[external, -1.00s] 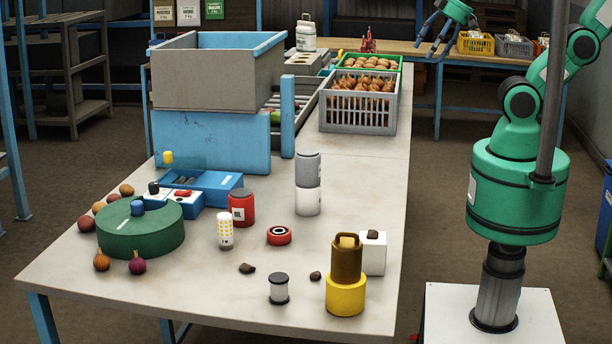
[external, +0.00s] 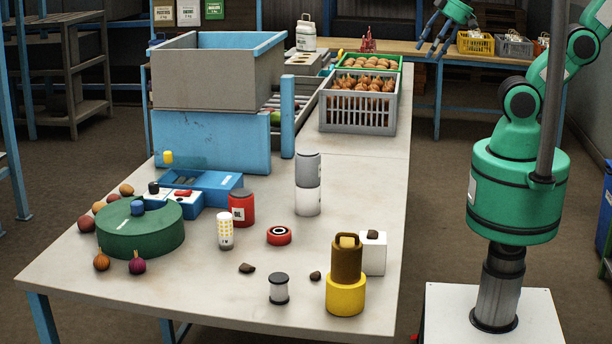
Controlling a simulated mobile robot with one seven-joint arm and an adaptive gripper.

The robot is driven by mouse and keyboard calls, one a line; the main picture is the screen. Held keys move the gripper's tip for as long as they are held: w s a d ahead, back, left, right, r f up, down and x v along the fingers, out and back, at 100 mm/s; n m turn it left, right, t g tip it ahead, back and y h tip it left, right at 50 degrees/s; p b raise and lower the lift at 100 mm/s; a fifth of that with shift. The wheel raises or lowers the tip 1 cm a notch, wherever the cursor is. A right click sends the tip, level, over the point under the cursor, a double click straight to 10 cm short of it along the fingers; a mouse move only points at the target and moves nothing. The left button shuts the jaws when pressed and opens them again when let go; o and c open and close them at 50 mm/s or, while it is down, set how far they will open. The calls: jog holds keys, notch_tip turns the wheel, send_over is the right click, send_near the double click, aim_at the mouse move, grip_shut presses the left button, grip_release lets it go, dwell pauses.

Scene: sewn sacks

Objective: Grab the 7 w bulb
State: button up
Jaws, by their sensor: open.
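My gripper (external: 434,42) is at the top right, high up and far from the bulb. Its dark fingers are spread open with nothing between them.
Near the bulb are the red canister (external: 241,207), the red ring (external: 279,235), a grey-and-white cylinder (external: 308,184) and a green drum (external: 140,236). Crates fill the back.

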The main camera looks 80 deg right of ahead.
jog(key=w+a+r+g+p, duration=0.1)
jog(key=w+a+r, duration=0.3)
jog(key=w, duration=0.5)
jog(key=w+a+r+p, duration=0.1)
jog(key=w+a+r, duration=0.35)
jog(key=w, duration=0.45)
jog(key=w+a+f+g+y+p, duration=0.1)
jog(key=w+a+g+p, duration=0.1)
jog(key=w+a, duration=1.45)
jog(key=w+a+f+g+p, duration=0.1)
jog(key=w+a+f, duration=0.45)
jog(key=a, duration=0.25)
jog(key=w+a+f+p, duration=0.1)
jog(key=w+a+f, duration=0.45)
jog(key=a, duration=0.25)
jog(key=shift+g+h, duration=0.5)
jog(key=shift+g, duration=0.3)
jog(key=a+f, duration=0.6)
jog(key=w+a+f+p, duration=0.1)
jog(key=a+f, duration=0.5)
jog(key=a, duration=0.1)
jog(key=w+a+f, duration=0.1)
jog(key=a+f, duration=0.5)
jog(key=f, duration=0.1)
jog(key=shift+a+p, duration=0.4)
